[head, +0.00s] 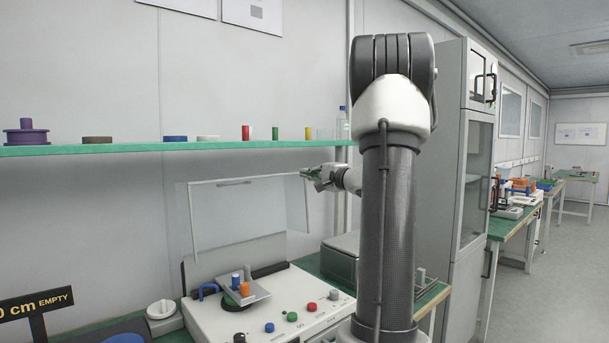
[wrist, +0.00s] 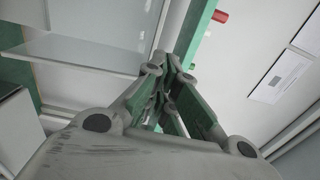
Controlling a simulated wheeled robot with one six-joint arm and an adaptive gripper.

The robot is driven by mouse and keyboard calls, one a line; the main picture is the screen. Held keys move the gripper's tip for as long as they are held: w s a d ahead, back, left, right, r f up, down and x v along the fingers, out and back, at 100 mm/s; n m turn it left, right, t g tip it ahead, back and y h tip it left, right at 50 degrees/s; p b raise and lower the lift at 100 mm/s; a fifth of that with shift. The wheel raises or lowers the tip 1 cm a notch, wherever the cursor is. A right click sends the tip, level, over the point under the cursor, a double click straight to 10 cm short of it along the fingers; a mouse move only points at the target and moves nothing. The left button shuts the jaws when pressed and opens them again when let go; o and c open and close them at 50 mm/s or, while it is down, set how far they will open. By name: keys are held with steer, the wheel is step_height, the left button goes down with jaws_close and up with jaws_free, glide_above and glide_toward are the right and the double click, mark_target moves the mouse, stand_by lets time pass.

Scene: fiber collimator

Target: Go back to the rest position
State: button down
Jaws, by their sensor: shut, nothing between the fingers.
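My gripper (head: 316,174) is in the head view at the upper right corner of the machine's raised clear cover, below the shelf's height. In the wrist view my gripper (wrist: 170,68) has its fingers together with nothing held between them. The white machine (head: 270,318) stands on the bench with its clear cover (head: 245,215) tilted open. A small grey plate (head: 243,291) with blue and orange cylinders sits on the machine. From the head view I cannot tell whether the gripper touches the cover.
A green shelf (head: 130,148) runs above the bench and carries several coloured cylinders and discs. A grey box (head: 340,262) stands right of the machine. A tall cabinet (head: 472,150) stands behind my arm. An "EMPTY" sign (head: 38,306) is at lower left.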

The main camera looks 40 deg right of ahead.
steer(key=s+r, duration=0.1)
steer(key=s, duration=0.6)
steer(key=shift+s, duration=0.2)
steer(key=shift+d, duration=0.1)
steer(key=s+a+f+g+y, duration=0.2)
steer(key=s+a+f+g, duration=0.15)
steer(key=f, duration=0.55)
steer(key=s+a+f+n+g+y, duration=0.1)
steer(key=s+a+f+n+g, duration=0.4)
steer(key=s+a+f+g, duration=0.55)
steer(key=s+a+r+n+h, duration=0.3)
steer(key=s+a+r+n, duration=0.1)
steer(key=s+a+n, duration=0.6)
steer(key=s+n, duration=0.1)
steer(key=n, duration=0.1)
steer(key=shift+a+n+h, duration=0.25)
steer(key=shift+n+h, duration=0.05)
